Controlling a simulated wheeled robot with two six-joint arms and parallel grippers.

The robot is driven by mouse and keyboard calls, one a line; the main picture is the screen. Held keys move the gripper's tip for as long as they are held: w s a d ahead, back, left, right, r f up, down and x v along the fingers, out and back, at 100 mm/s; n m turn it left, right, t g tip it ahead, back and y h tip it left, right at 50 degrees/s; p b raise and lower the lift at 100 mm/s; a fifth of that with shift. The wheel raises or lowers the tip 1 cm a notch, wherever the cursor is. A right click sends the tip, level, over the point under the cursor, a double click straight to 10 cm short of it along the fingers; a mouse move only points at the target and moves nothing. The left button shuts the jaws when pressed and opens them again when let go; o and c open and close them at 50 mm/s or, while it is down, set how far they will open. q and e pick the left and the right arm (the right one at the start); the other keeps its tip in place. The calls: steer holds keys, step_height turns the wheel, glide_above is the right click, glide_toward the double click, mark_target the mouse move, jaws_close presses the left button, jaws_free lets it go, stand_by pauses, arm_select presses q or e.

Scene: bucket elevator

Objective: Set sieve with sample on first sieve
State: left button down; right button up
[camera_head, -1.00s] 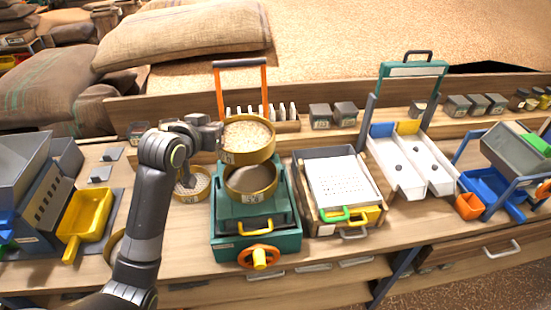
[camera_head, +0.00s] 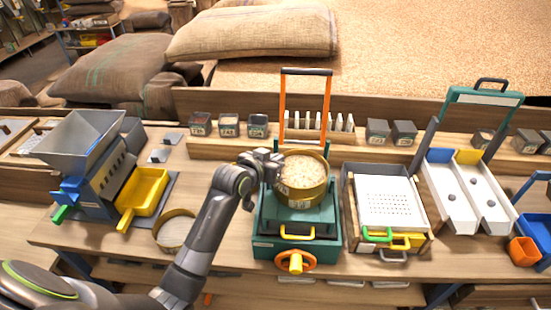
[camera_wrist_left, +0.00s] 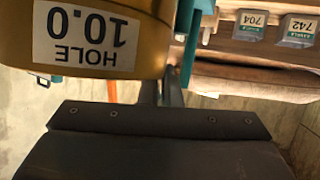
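The sieve with sample (camera_head: 303,172) is a round brass ring full of pale grain. My left gripper (camera_head: 270,165) is shut on its left rim. In the left wrist view its brass wall (camera_wrist_left: 150,50) fills the upper left, with an upside-down label "HOLE 10.0". The sieve is over the teal shaker (camera_head: 297,243). The first sieve (camera_head: 298,204) is almost wholly hidden under it; only a low strip with a label shows. I cannot tell whether the two rims touch. My right gripper is out of view.
The shaker has an orange upright handle (camera_head: 283,105) behind the sieves and an orange front wheel (camera_head: 296,263). An empty-looking brass sieve (camera_head: 174,231) lies on the bench at left. A white perforated tray (camera_head: 386,201) stands close on the right.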

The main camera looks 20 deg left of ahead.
arm_select(q)
steer(key=shift+r, duration=0.1)
steer(key=c, duration=1.6)
jaws_free()
steer(key=shift+c, duration=0.2)
steer(key=b+v, duration=0.1)
steer(key=v, duration=1.1)
steer(key=shift+b, duration=0.4)
